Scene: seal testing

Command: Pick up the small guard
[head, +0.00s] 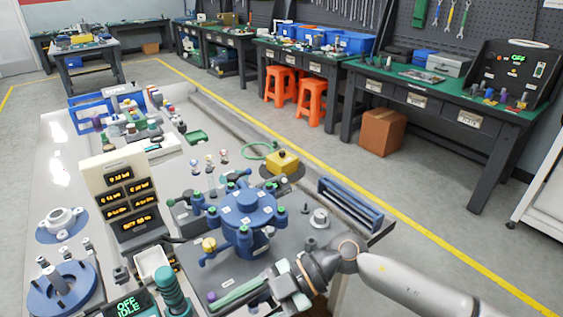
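I cannot tell for certain which object is the small guard; a blue barred frame (350,204) at the bench's right edge is one guard-like piece. My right arm comes in from the lower right, and its gripper (272,291) is low over the front of the bench, left of and below that frame, apart from it. A pale green bar (238,292) lies by the gripper's end; whether the fingers hold it is unclear. The finger gap is hidden. My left gripper is not in view.
A blue flanged housing (243,212) stands mid-bench, with a yellow block (283,161) behind it. A display panel (122,190) stands to the left, with a blue round fixture (62,286) in front. A teal ribbed piece (171,288) stands at the front. Small parts crowd the bench.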

